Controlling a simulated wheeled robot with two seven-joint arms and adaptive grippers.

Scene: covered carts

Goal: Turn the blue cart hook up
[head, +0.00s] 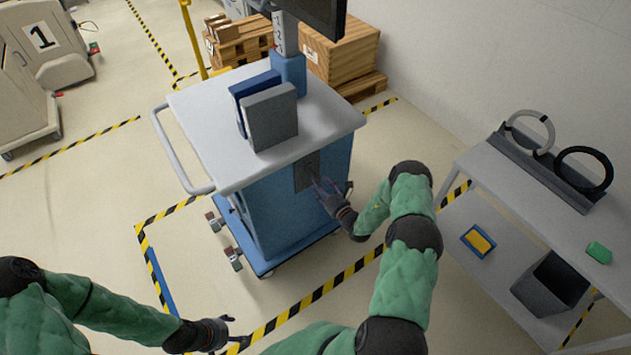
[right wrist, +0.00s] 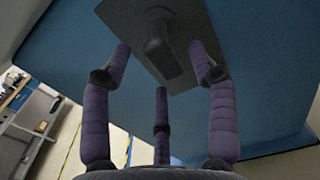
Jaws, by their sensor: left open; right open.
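The blue cart (head: 290,215) has a white top and stands inside a yellow-black floor marking. A dark plate (head: 306,170) is on its side panel below the top's edge. In the right wrist view, the plate (right wrist: 118,18) carries a dark elongated hook (right wrist: 162,52). Whether it points up or down I cannot tell. My right gripper (head: 325,188) is in front of the plate with fingers spread. In the wrist view its open fingers (right wrist: 160,75) stand around the hook, with no visible grip on it. My left gripper (head: 232,338) is open and empty low over the floor, away from the cart.
A grey table (head: 545,205) at right holds two rings and a green item, with a dark bin (head: 552,283) on its lower shelf. Blue and grey upright boxes (head: 270,117) and a monitor post stand on the cart. Wooden crates (head: 340,55) are behind.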

